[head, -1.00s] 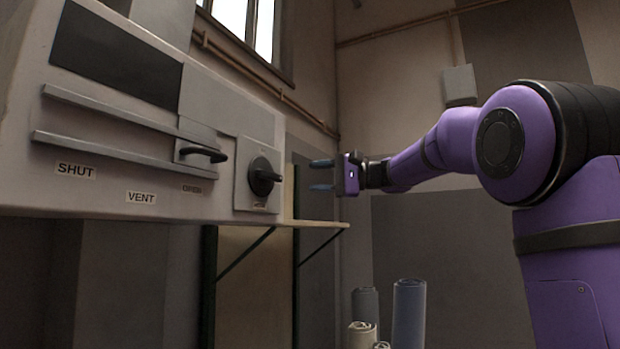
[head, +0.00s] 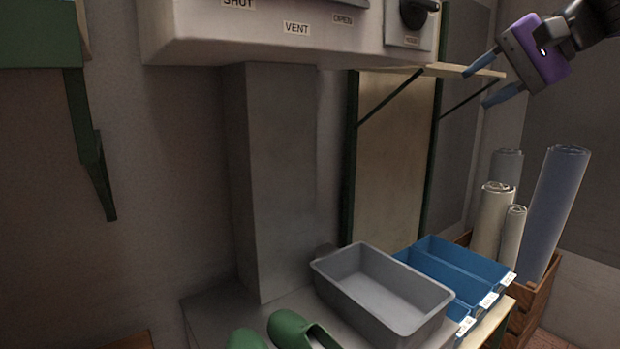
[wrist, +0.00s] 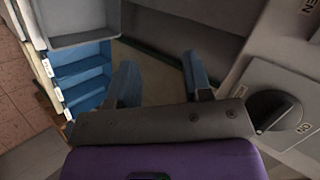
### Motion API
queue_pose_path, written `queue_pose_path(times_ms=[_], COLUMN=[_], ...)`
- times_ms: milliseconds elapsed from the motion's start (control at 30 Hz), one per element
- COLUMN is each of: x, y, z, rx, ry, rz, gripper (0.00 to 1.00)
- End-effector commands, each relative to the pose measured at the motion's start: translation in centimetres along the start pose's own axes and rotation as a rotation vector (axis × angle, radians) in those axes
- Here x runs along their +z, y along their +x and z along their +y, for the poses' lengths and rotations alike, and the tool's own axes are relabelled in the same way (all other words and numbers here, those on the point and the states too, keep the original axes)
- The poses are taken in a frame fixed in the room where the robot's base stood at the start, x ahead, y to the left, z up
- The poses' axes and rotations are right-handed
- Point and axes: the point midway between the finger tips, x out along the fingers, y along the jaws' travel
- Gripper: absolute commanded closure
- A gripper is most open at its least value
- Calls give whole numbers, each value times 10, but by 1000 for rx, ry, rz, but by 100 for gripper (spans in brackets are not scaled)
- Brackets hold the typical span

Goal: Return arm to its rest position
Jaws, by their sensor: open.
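My gripper (head: 482,82) is at the upper right of the head view, with its two blue fingers apart and nothing between them. It hangs in the air, appearing near the small wooden shelf (head: 425,70); I cannot tell the gap. In the wrist view the open fingers of my gripper (wrist: 160,80) point away from the camera, also empty. The black rotary knob (head: 414,12) on the pale cabinet shows at the top of the head view. The knob also shows in the wrist view (wrist: 272,108), to the right of my gripper and apart from it.
Below the cabinet (head: 270,48) stand a grey tray (head: 330,282), blue bins (head: 455,262) and green shoe-shaped lasts (head: 290,328) on a bench. Rolled sheets (head: 553,205) rise from a wooden crate (head: 528,305) at the right.

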Motion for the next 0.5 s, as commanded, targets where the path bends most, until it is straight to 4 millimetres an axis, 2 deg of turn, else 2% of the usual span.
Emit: queue_pose_path(times_ms=[33,200,400,500], x=[25,88,143,158], y=[3,10,9,7], z=[18,87,165,192], rx=[73,324,574,658], ry=[-42,-205,-429,-520], rz=[3,21,42,51], gripper=[54,54,54,54])
